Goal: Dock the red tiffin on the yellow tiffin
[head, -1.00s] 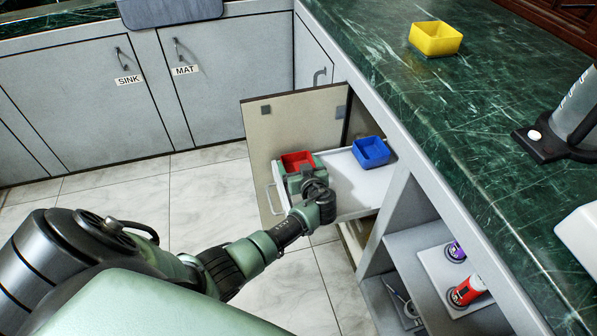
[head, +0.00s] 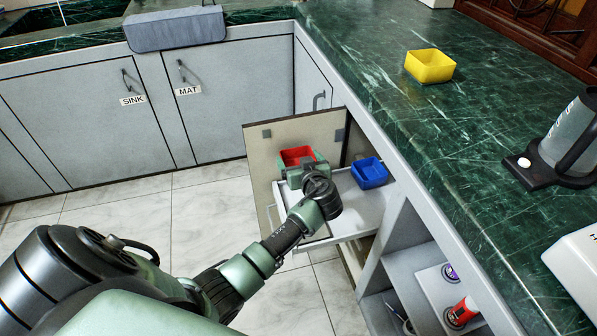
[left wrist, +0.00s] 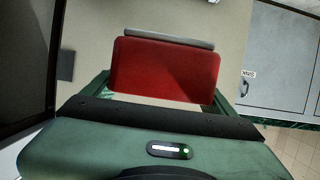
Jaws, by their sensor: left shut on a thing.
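The red tiffin (head: 298,156) is a small open square box over the left end of the pull-out shelf in the head view. My left gripper (head: 306,172) is shut on it, with the arm partly hiding its near side. In the left wrist view the red tiffin (left wrist: 166,70) shows between the fingers of my left gripper (left wrist: 162,95). The yellow tiffin (head: 430,66) is an open square box standing upright on the green marble counter, well apart from the red one. My right gripper is not in view.
A blue box (head: 369,173) sits on the white pull-out shelf (head: 360,208). An open cabinet door (head: 262,150) stands behind the gripper. A kettle (head: 565,145) is at the counter's right. The counter around the yellow tiffin is clear.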

